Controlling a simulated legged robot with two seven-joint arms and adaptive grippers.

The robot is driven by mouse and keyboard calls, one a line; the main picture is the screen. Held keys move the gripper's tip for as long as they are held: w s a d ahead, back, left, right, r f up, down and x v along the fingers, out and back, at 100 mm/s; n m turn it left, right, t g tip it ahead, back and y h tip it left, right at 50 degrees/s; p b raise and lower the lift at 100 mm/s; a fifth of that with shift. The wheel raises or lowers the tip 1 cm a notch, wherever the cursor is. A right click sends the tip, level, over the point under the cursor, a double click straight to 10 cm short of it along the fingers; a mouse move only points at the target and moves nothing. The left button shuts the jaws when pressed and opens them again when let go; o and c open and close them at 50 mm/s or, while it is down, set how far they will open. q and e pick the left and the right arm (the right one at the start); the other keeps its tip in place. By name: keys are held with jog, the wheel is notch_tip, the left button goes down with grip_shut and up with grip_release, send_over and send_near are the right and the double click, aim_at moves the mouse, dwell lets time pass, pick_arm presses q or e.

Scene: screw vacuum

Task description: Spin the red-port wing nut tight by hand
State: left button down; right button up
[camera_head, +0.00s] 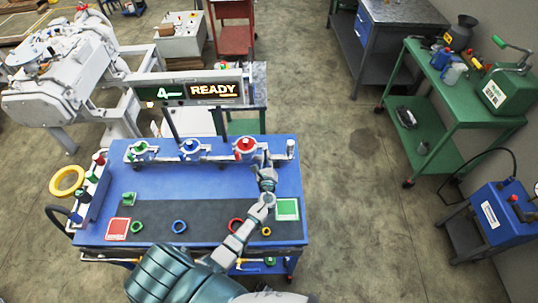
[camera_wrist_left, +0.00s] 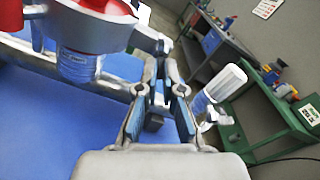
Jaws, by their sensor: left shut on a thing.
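The red port (camera_head: 245,146) is at the right end of the row of ports at the back of the blue bench. It has a red top and a silver clamp; its red top (camera_wrist_left: 100,8) and clamp (camera_wrist_left: 140,32) fill the upper left of the left wrist view. My left gripper (camera_head: 266,168) reaches up from below and is just right of the red port. In the left wrist view my left gripper (camera_wrist_left: 160,108) is shut on the red-port wing nut, which the fingers mostly hide. My right gripper is not in view.
The blue bench (camera_head: 160,178) also carries a green port (camera_head: 141,150) and a blue port (camera_head: 190,149). Coloured rings and a red and a green pad lie on its dark mat (camera_head: 200,214). A sign reading READY (camera_head: 213,90) stands behind.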

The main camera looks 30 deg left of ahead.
pick_arm(q)
jog(key=shift+w+a+r+m+p, duration=0.1)
jog(key=shift+a+r+m+p, duration=0.2)
jog(key=shift+m+p, duration=1.2)
jog(key=shift+s+a+r+m+p, duration=0.2)
jog(key=shift+m+p, duration=0.55)
jog(key=shift+m, duration=1.4)
jog(key=shift+w+a+r+m+p, duration=0.2)
jog(key=shift+r+m+p, duration=0.15)
jog(key=shift+m+p, duration=1.15)
jog(key=shift+m+b, duration=0.35)
jog(key=shift+m, duration=0.1)
jog(key=c, duration=1.2)
grip_release()
jog(key=shift+d, duration=0.15)
jog(key=shift+o, duration=0.2)
jog(key=f+v, duration=0.1)
jog(key=v, duration=1.1)
